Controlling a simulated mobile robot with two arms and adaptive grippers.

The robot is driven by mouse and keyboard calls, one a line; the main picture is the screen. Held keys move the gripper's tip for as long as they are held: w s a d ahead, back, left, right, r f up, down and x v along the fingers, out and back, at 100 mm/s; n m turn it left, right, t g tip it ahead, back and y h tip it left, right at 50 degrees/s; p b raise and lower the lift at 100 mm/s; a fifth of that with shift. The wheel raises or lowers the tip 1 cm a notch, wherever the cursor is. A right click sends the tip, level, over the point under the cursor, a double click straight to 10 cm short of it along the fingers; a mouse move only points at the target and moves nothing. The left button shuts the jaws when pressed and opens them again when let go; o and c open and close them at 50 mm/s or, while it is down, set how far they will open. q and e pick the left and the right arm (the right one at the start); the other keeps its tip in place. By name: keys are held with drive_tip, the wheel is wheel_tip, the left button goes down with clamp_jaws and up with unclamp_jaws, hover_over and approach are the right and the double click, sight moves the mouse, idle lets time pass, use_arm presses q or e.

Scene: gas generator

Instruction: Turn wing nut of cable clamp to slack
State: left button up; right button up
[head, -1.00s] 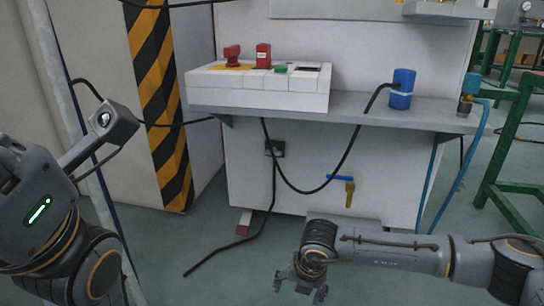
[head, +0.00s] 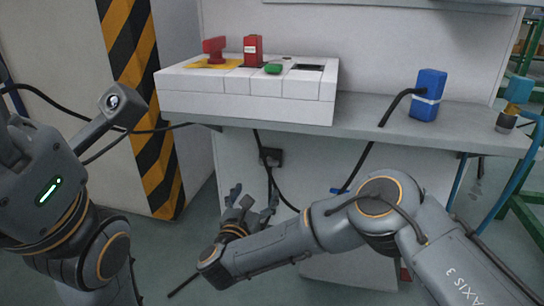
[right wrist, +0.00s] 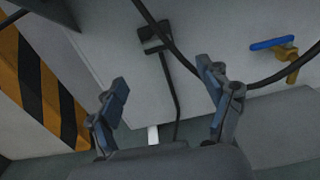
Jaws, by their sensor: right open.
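A small dark cable clamp (head: 271,157) sits on the front of the white cabinet below the shelf, with a black cable running down through it. It also shows in the right wrist view (right wrist: 155,38), top centre, beyond my fingers. Its wing nut is too small to make out. My right gripper (head: 254,191) is open and empty, below and slightly left of the clamp in the head view. In the right wrist view its two fingers (right wrist: 162,78) stand wide apart with the hanging cable between them in the picture. My left arm is at the left; its fingers do not show.
A grey shelf (head: 460,125) juts out above the clamp, carrying a white switch panel (head: 245,107) and a blue plug (head: 428,95). A looping black cable and a blue-handled brass valve (right wrist: 285,50) are right of the clamp. A striped pillar (head: 150,120) stands left.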

sight(267, 164)
drive_tip(key=b+x, duration=0.2)
drive_tip(key=x, duration=0.2)
drive_tip(key=b+x, duration=0.2)
drive_tip(key=x, duration=0.2)
drive_tip(key=b+x, duration=0.3)
drive_tip(key=x, duration=0.1)
drive_tip(key=shift+w+a+f, duration=0.15)
drive_tip(key=shift+w+a, duration=0.2)
drive_tip(key=shift+w+d, duration=0.15)
drive_tip(key=shift+w, duration=0.35)
drive_tip(key=c, duration=1.2)
